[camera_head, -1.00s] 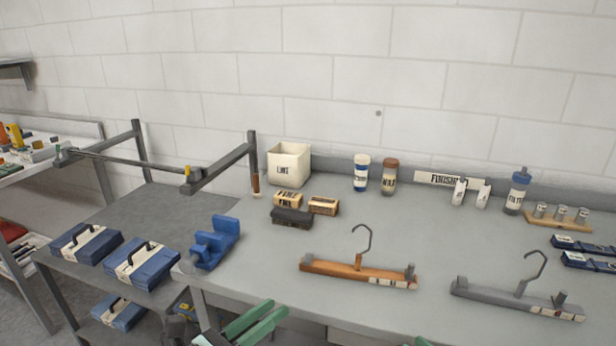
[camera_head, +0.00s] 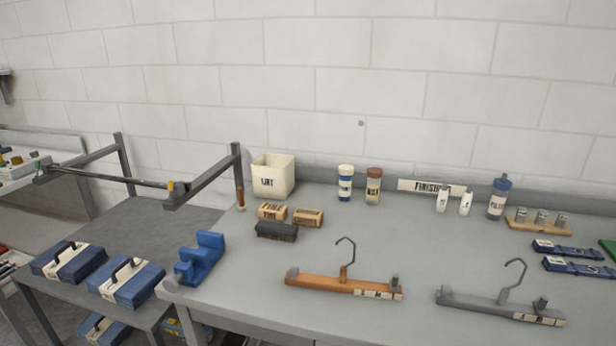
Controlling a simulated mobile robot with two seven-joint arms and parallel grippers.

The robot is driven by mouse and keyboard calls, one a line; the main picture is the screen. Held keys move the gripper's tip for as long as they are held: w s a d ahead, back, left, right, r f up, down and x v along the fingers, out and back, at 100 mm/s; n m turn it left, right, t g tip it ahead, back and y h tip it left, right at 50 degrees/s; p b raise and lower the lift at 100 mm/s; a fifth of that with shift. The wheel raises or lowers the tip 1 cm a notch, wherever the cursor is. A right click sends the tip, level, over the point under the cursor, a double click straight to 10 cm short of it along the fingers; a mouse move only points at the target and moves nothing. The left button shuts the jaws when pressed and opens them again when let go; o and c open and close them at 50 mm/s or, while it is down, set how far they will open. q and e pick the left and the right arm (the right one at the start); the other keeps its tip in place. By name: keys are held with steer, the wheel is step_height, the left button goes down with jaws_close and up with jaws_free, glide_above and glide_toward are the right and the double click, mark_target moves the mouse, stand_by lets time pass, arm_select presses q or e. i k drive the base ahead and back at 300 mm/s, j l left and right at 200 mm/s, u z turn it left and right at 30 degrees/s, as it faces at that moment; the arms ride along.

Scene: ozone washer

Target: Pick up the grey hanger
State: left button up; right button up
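The grey hanger (camera_head: 480,302) lies on the grey table (camera_head: 400,245) at the right front, its hook pointing up and back. It has a pale label near its right end and a clip at each end. A similar wooden orange-brown hanger (camera_head: 335,285) lies to its left, apart from it. Neither of my grippers shows in the head view now. Nothing is touching the grey hanger.
Blue flat cases (camera_head: 578,267) lie right. A blue vise-like block (camera_head: 200,258) sits at the left edge. The table around the grey hanger is clear.

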mark_target(445, 298)
steer(key=z, duration=1.35)
